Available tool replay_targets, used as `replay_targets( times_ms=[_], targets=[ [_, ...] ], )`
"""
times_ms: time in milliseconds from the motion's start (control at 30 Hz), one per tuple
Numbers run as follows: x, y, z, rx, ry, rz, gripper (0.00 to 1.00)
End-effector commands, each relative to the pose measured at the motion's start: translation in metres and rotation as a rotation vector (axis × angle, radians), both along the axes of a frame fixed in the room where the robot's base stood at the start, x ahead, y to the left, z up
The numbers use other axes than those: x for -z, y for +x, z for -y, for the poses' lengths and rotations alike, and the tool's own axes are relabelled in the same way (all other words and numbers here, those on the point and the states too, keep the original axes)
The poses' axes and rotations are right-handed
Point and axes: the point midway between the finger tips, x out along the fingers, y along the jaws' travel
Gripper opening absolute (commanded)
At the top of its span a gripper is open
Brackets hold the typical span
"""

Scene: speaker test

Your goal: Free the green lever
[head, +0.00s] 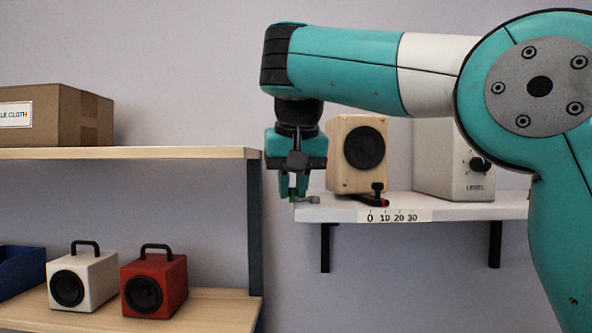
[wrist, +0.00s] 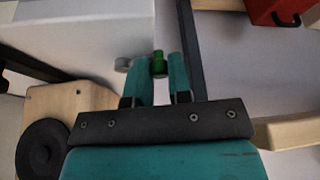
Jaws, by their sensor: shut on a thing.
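My gripper (head: 293,192) points down at the left end of the white wall shelf (head: 345,208). In the wrist view its two fingers (wrist: 160,76) are shut on the green lever (wrist: 158,62), whose rounded green end shows between the tips. A small grey piece (head: 308,199) lies at the shelf edge just right of the fingers. Whether it joins the lever is unclear.
A wooden speaker (head: 358,155) stands on the shelf right of my gripper, with a black and red-orange part (head: 374,200) at its base. A grey-white box (head: 440,160) stands farther right. A wooden shelf unit's dark upright (head: 255,225) is close on the left.

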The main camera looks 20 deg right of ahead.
Motion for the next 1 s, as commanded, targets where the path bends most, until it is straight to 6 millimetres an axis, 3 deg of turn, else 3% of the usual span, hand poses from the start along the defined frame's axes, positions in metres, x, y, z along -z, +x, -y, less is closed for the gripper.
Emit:
replay_targets(
  times_ms=[400,900,933,1000],
  targets=[
    [-0.0028,0.0086,-0.0013,0.185,0.0,0.003,0.0],
    [-0.0016,0.0099,-0.0009,0.207,0.0,0.007,0.0],
    [-0.0017,0.0099,-0.0009,0.207,0.0,0.007,0.21],
    [-0.0015,0.0098,-0.0009,0.207,0.0,0.006,0.38]
  ],
)
